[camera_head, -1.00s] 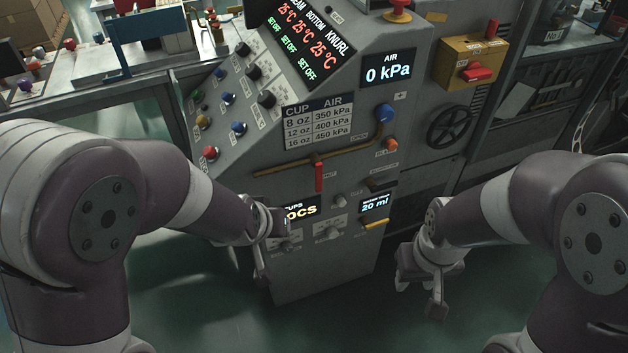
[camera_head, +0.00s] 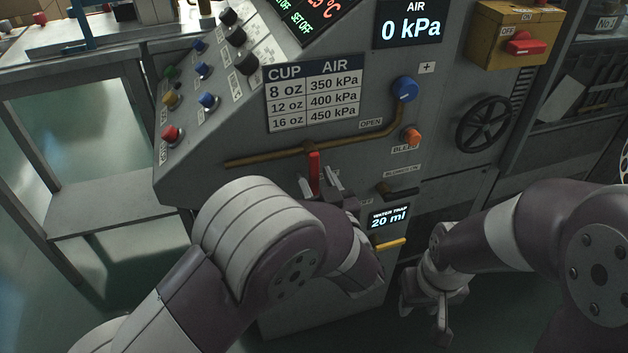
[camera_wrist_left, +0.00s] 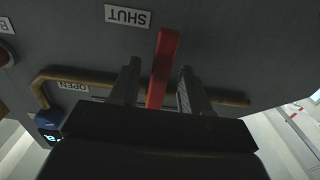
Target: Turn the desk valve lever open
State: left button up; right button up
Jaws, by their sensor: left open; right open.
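The red valve lever (camera_head: 314,172) hangs straight down from the brass pipe (camera_head: 262,158) on the grey desk panel. In the left wrist view the lever (camera_wrist_left: 162,65) stands between the two fingers of my left gripper (camera_wrist_left: 157,82), its end near the SHUT label (camera_wrist_left: 128,16). The fingers are apart, with a gap on each side. In the head view my left gripper (camera_head: 322,183) is at the lever's lower end, and my arm hides part of the panel. The OPEN label (camera_head: 371,124) is along the pipe to the right. My right gripper (camera_head: 424,316) is open and empty at lower right.
A blue knob (camera_head: 404,90) and an orange button (camera_head: 411,136) stick out right of the lever. A black handwheel (camera_head: 484,124) is further right. The air display (camera_head: 411,29) reads 0 kPa. A yellow handle (camera_head: 390,244) sits below the water trap display (camera_head: 388,217).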

pick_arm(q)
jog(key=shift+x, duration=0.85)
grip_shut()
